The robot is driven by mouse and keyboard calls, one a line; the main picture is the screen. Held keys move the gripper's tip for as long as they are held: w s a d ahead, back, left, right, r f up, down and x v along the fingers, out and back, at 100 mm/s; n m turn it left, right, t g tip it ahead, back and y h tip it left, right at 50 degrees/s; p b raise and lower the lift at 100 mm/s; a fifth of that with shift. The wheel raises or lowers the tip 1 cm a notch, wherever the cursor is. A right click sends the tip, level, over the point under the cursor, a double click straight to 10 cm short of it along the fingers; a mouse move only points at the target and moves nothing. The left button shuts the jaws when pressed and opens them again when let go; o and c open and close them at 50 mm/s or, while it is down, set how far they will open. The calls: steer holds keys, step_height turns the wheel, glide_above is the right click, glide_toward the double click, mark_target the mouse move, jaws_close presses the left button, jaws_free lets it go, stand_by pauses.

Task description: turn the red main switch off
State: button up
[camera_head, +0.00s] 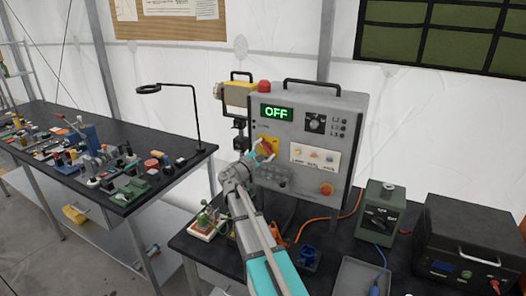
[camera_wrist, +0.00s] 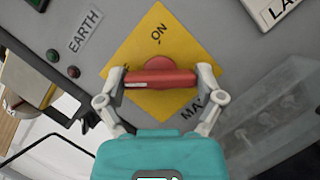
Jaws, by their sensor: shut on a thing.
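The red main switch (camera_wrist: 165,78) sits on a yellow plate (camera_wrist: 148,38) that looks like a tilted diamond in the wrist view. "ON" is printed on the plate above the switch there. My gripper (camera_wrist: 161,80) has one finger at each end of the red handle bar and is shut on it. In the head view my gripper (camera_head: 260,152) reaches the yellow plate on the grey control panel (camera_head: 345,118) and partly hides the switch. The panel's green display (camera_head: 277,113) reads "OFF".
A red-yellow emergency button (camera_head: 327,188) is lower right on the panel. A green box (camera_head: 382,208), a black unit (camera_head: 470,240) and a grey tray (camera_head: 362,275) are to the right. A cluttered bench (camera_head: 190,153) with a lamp (camera_head: 149,88) stands left.

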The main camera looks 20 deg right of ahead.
steer(key=o, duration=0.9)
steer(key=shift+d, duration=0.1)
steer(key=shift+c, duration=0.2)
steer(key=shift+s+p, duration=0.1)
steer(key=shift+p, duration=0.25)
